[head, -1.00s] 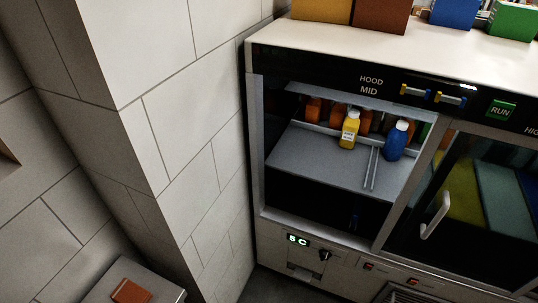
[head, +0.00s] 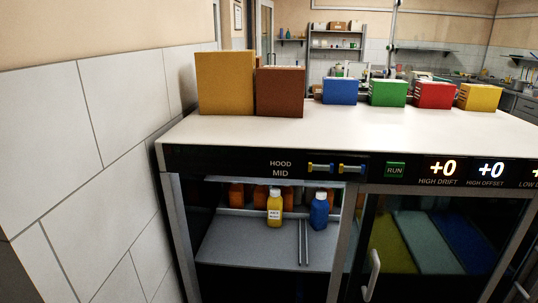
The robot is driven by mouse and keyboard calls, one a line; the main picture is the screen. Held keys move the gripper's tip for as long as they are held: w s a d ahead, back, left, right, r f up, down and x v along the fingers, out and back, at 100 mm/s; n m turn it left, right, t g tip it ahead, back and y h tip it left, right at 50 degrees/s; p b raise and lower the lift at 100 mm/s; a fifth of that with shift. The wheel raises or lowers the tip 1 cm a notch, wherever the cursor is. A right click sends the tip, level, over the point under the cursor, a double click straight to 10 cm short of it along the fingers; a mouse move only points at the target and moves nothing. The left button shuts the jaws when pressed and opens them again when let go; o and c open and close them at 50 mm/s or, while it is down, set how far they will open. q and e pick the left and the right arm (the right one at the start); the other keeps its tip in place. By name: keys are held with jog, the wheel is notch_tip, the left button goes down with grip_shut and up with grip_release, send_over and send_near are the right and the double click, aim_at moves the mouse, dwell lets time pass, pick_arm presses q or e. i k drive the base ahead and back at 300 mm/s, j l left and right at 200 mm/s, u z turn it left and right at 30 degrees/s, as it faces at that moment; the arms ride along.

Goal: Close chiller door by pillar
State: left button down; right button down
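The chiller (head: 230,162) stands just right of the tiled pillar or wall (head: 90,150). Its left bay, beside the pillar, looks open: a grey shelf (head: 250,244) shows with a yellow bottle (head: 274,210) and a blue bottle (head: 319,212) upright on it. I see no door panel across this bay. A dark glass door (head: 425,240) with a pale upright handle (head: 372,274) covers the bay to the right. The lower chiller front is cut off. Neither of my grippers is in view.
A white top (head: 350,132) carries a large ochre box (head: 226,83), a brown box (head: 280,92) and several smaller coloured boxes. The black panel has a green RUN button (head: 395,170) and lit displays. Shelves (head: 337,42) and counters stand far behind.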

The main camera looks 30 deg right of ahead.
aim_at(530, 208)
jog(key=z, duration=1.95)
